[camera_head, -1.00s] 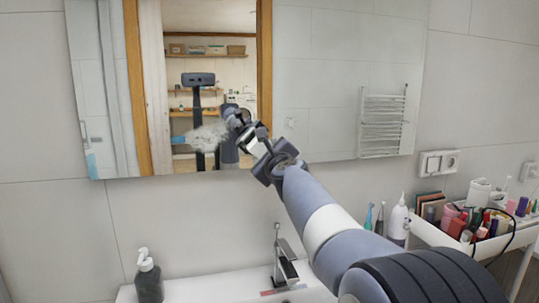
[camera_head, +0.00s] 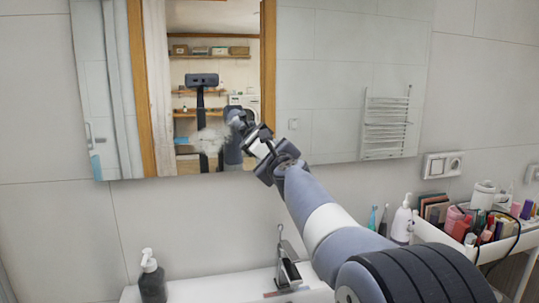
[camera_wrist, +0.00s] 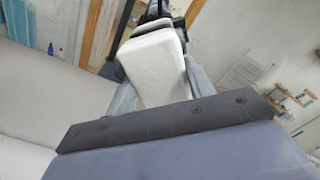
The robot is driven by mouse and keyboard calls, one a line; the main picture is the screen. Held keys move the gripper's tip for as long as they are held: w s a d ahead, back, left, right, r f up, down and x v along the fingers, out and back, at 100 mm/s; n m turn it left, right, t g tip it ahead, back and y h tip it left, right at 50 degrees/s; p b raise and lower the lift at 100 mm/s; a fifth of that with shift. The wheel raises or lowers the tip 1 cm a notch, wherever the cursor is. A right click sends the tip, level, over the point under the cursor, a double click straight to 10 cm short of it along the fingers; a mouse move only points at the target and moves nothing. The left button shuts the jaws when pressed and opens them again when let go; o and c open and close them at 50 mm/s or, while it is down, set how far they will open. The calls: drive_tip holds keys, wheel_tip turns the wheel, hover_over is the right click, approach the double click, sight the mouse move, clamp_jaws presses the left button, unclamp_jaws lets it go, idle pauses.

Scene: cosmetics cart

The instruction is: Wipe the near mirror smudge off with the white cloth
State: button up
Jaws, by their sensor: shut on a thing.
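The mirror (camera_head: 340,60) hangs on the tiled wall above the basin. A whitish, blotchy smudge (camera_head: 208,141) shows low on its left part, over the reflection of my own body. My gripper (camera_head: 257,141) is at the mirror's lower part, just right of the smudge. It is shut on the white cloth (camera_wrist: 155,62), which looks like a folded pad in the wrist view. In the head view only a small white bit of the cloth (camera_head: 260,150) shows. I cannot tell whether the cloth touches the glass.
Below are a white basin (camera_head: 215,287) with a tap (camera_head: 285,265) and a dark pump bottle (camera_head: 151,280). At the right, a white bottle (camera_head: 402,220) stands beside a cart tray (camera_head: 432,233) of cosmetics. A wall socket (camera_head: 441,165) is above it.

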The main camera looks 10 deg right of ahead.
drive_tip(key=shift+w, duration=0.95)
drive_tip(key=shift+s+d+b, duration=0.1)
drive_tip(key=shift+d+b, duration=0.2)
drive_tip(key=shift+d, duration=1.65)
drive_tip(key=shift+a+p, duration=0.65)
drive_tip(key=shift+a, duration=1.35)
